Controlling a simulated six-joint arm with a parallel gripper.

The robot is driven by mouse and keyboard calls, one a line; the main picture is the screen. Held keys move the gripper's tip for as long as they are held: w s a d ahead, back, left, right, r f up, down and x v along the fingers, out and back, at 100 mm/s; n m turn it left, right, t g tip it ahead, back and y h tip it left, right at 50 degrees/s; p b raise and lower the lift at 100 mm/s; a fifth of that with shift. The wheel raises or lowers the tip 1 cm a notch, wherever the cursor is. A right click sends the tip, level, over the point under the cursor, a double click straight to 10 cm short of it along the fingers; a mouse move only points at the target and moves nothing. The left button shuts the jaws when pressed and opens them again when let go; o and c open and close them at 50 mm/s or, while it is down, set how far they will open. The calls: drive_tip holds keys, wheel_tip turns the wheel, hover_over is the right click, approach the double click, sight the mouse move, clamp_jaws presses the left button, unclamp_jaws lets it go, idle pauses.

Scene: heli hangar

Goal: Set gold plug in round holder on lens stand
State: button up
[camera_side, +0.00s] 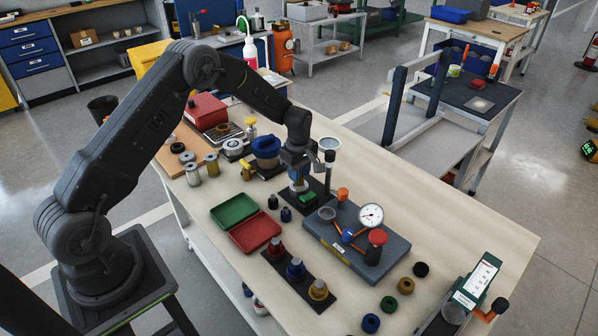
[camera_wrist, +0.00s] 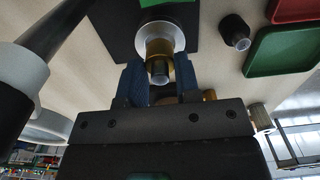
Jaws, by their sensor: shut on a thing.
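My gripper (camera_side: 298,185) points down beside the dark upright post (camera_side: 328,172) of the lens stand. In the wrist view, its blue fingers (camera_wrist: 160,88) are shut on the gold plug (camera_wrist: 158,48), which has a silver end. A pale round ring (camera_wrist: 174,32), apparently the round holder, shows right behind the plug, over the stand's black base plate (camera_wrist: 122,38). I cannot tell whether the plug is seated in the ring or just above it. In the side view the fingers hide the plug.
Green (camera_side: 234,210) and red (camera_side: 256,231) trays lie to the left in the side view. A grey block with a dial gauge (camera_side: 371,215) stands close on the right. A black strip with several plug-like parts (camera_side: 272,251) lies in front. The table's right side is partly clear.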

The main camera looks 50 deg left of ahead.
drive_tip(key=shift+f, duration=0.9)
drive_tip(key=o, duration=1)
drive_tip(key=shift+c, duration=0.2)
drive_tip(key=shift+r, duration=3.5)
